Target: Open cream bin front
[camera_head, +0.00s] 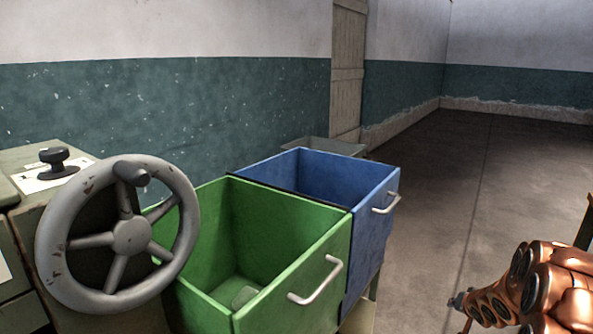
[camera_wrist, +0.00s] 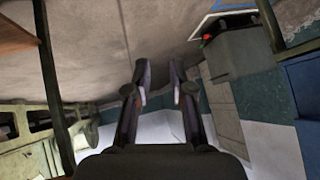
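No bin that is clearly cream shows in either view. In the head view, a green bin (camera_head: 293,280) with a silver handle (camera_head: 318,283) stands open at the top. A blue bin (camera_head: 375,210) with a similar handle (camera_head: 387,205) is just behind it. My gripper (camera_wrist: 160,75) shows in the wrist view with its two fingers apart and nothing between them. In the head view only my copper-coloured arm shows at the lower right, apart from the bins; the gripper's fingers cannot be made out there.
A grey handwheel (camera_head: 130,237) stands left of the green bin, by a cabinet with a black knob (camera_head: 55,161). A grey-green tray (camera_head: 336,146) is behind the blue bin. Bare floor (camera_head: 450,190) lies right of the bins. The wrist view shows a grey box (camera_wrist: 238,55).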

